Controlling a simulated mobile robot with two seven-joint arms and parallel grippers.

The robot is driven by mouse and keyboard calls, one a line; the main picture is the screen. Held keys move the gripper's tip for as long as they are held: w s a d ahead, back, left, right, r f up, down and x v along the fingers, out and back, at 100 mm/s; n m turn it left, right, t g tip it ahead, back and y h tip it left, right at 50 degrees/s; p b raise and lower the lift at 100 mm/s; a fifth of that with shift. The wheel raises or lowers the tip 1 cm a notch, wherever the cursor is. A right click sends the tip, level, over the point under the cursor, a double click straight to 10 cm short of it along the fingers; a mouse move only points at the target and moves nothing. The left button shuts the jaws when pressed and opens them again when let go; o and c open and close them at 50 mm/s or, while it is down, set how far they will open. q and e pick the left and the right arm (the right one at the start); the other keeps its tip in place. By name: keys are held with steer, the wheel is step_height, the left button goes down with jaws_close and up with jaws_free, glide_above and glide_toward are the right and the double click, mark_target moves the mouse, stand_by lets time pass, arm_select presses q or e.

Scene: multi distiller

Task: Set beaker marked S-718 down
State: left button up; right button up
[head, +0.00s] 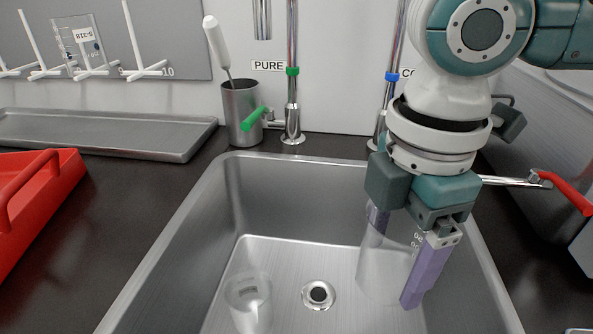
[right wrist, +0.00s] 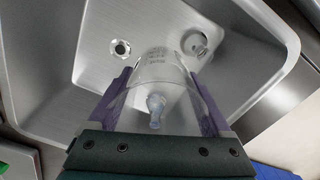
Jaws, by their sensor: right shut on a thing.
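My right gripper (head: 394,262) points down into the sink with its purple fingers shut on a clear glass beaker (head: 380,275). The right wrist view shows this beaker (right wrist: 158,72) between the two fingers, with markings on its wall too faint to read as S-718. I cannot tell whether its base touches the sink floor. A smaller clear vessel (head: 247,300) with a dark mark stands in the sink (head: 285,255), left of the drain. Another clear vessel (head: 78,42) with a small label starting "S-" hangs on the wall rack. My left gripper is not in view.
The drain (head: 319,295) lies between the two vessels. Taps with green (head: 252,119) and red (head: 566,192) handles stand around the sink. A metal cup (head: 241,108) holds a white-handled tool. A metal tray (head: 105,135) and a red crate (head: 35,200) are at left.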

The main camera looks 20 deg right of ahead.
steer(key=f+b, duration=0.2)
steer(key=f, duration=0.5)
steer(key=f+b, duration=0.2)
steer(key=f, duration=0.5)
steer(key=shift+a+f+b, duration=0.2)
steer(key=shift+f+b, duration=0.15)
steer(key=shift+f, duration=0.05)
steer(key=shift+f+b, duration=0.9)
steer(key=shift+f, duration=1.45)
steer(key=shift+f, duration=0.1)
steer(key=o, duration=1.4)
step_height(320, 180, up, 11)
steer(key=p, duration=0.4)
steer(key=shift+r+p, duration=0.3)
steer(key=shift+r, duration=0.35)
